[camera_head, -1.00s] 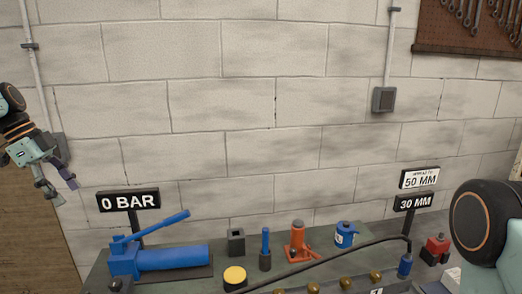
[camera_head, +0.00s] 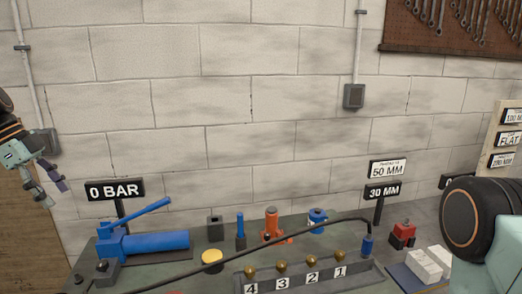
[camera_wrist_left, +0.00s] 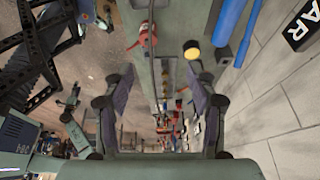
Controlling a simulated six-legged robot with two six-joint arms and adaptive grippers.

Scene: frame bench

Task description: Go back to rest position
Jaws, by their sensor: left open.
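My left gripper (camera_head: 52,190) is at the left edge of the head view, in the air in front of the wall and left of the 0 BAR sign (camera_head: 115,190). Its fingers are apart and nothing is between them. In the left wrist view both fingers of the left gripper (camera_wrist_left: 160,92) show spread apart, with the floor and bench far beyond them. My right arm shows as a dark round joint at the right edge of the head view; its gripper is out of view.
A green bench (camera_head: 180,262) holds a blue hand pump (camera_head: 150,243), an orange jack (camera_head: 272,225), a yellow-topped puck (camera_head: 212,258), a numbered valve block (camera_head: 310,277) and white blocks (camera_head: 428,264). A black hose crosses it. The air above is clear.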

